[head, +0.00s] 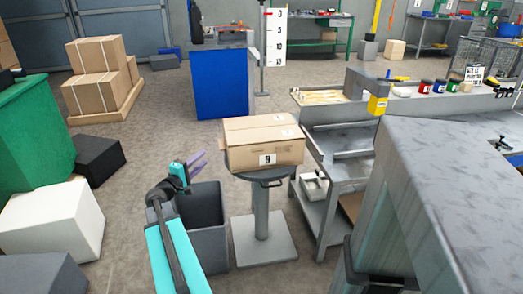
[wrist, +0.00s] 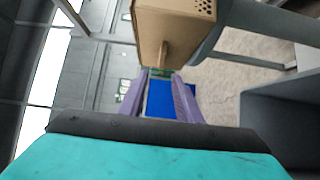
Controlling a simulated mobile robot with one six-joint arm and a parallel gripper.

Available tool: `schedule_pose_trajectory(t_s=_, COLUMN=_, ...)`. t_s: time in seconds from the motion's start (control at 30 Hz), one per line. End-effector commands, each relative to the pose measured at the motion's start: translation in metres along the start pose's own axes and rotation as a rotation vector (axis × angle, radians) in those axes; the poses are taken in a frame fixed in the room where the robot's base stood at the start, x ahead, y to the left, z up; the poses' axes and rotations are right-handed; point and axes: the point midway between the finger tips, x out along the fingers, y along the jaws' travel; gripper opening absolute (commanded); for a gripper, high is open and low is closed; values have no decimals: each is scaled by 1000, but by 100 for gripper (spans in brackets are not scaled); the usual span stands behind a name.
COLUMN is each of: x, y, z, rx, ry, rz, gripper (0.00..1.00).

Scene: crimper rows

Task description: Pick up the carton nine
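Carton nine (head: 245,158) is a closed brown cardboard box with a white label reading 9 on its front. It sits on the round top of a grey pedestal (head: 261,214) in the head view. My gripper (head: 196,162) is to the left of the carton, apart from it, with its purple fingers pointing up and right. In the wrist view the fingers of my gripper (wrist: 160,88) are spread with nothing held between them. A brown carton (wrist: 178,22) shows beyond them at the top, its far part cut off by the frame edge.
A grey open bin (head: 203,225) stands below my gripper, left of the pedestal. A grey metal bench (head: 335,150) is close on the carton's right. A blue cabinet (head: 222,84) stands behind. A white box (head: 50,220) is at left. Floor between is clear.

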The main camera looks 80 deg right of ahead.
Motion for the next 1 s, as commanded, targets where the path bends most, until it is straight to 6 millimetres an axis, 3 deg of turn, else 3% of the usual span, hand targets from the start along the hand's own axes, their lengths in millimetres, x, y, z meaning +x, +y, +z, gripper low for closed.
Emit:
schedule_pose_trajectory(t_s=0.47, x=8, y=0, z=-1, rx=0, ry=-1, rz=0, gripper=31)
schedule_pose_trajectory(t_s=1.0, x=75, y=0, z=-2, rx=0, ry=0, rz=0, gripper=31)
